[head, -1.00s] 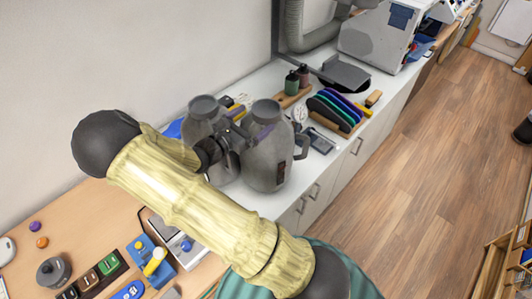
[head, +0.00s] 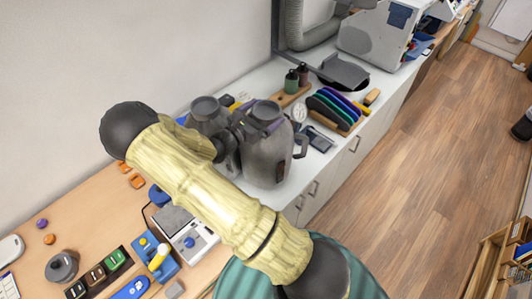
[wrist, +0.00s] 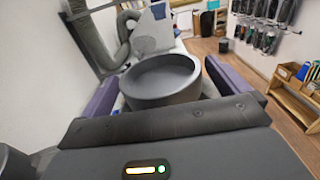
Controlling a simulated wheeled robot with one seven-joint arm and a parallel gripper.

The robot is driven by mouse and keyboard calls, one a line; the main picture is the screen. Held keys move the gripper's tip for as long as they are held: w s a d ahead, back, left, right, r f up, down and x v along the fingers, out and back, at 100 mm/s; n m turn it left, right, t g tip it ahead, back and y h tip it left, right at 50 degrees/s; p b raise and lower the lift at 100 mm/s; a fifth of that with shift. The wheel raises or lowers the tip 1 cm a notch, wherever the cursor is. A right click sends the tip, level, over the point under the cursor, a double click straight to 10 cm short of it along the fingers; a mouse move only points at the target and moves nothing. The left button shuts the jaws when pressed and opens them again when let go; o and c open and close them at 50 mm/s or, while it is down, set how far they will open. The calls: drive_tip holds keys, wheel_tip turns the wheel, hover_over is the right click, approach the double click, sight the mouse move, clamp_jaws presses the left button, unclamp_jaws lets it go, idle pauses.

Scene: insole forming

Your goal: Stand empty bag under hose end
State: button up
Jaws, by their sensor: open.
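My gripper (head: 256,122) is open at the top of the front grey jug (head: 268,158), which stands on the white bench. In the wrist view, the purple finger pads of my gripper (wrist: 163,72) lie on either side of a round dark rim (wrist: 160,82), apparently that jug's top. Whether the pads touch it I cannot tell. A grey corrugated hose (head: 293,18) hangs at the back of the bench and also shows in the wrist view (wrist: 88,42). Its open end is not clear. I cannot make out an empty bag in either view.
A second grey jug (head: 205,108) stands close behind-left, partly hidden by my arm. A rack of coloured insoles (head: 335,108), a grey plate (head: 345,70) and a grey machine (head: 375,38) stand farther along the bench.

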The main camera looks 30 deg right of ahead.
drive_tip(key=shift+c, duration=0.2)
drive_tip(key=c, duration=1.7)
drive_tip(key=shift+c, duration=0.2)
drive_tip(key=shift+r, duration=0.1)
wheel_tip(320, 180, up, 28)
drive_tip(key=b, duration=0.6)
